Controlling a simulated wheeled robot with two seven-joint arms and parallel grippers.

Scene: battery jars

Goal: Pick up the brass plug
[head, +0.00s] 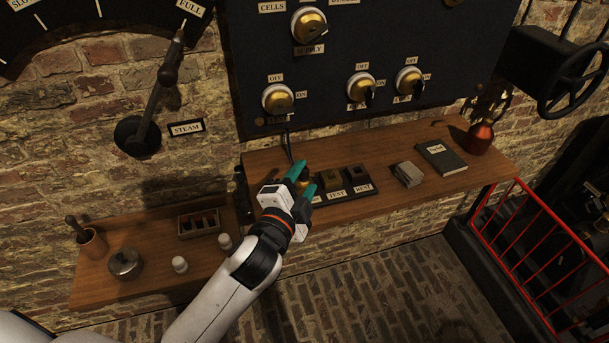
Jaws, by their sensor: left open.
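My left gripper (304,181) reaches over the wooden shelf with its two teal fingers apart. A small brass-coloured piece (307,183), which looks like the brass plug, shows at the fingertips, partly hidden by them. I cannot tell whether the fingers touch it. A dark cord (289,150) hangs from the panel down behind the fingers. Just right of the gripper is a dark block with sockets labelled TEST (335,193) and REST (362,188). My right gripper is not in view.
The wooden shelf (400,200) also holds a small grey stack (407,174), a dark book (441,158) and a copper-red pot (480,138). The lower left shelf (150,285) holds a metal jar (125,263), a small crate (200,223) and two white-topped bottles. A switch panel (340,60) stands behind.

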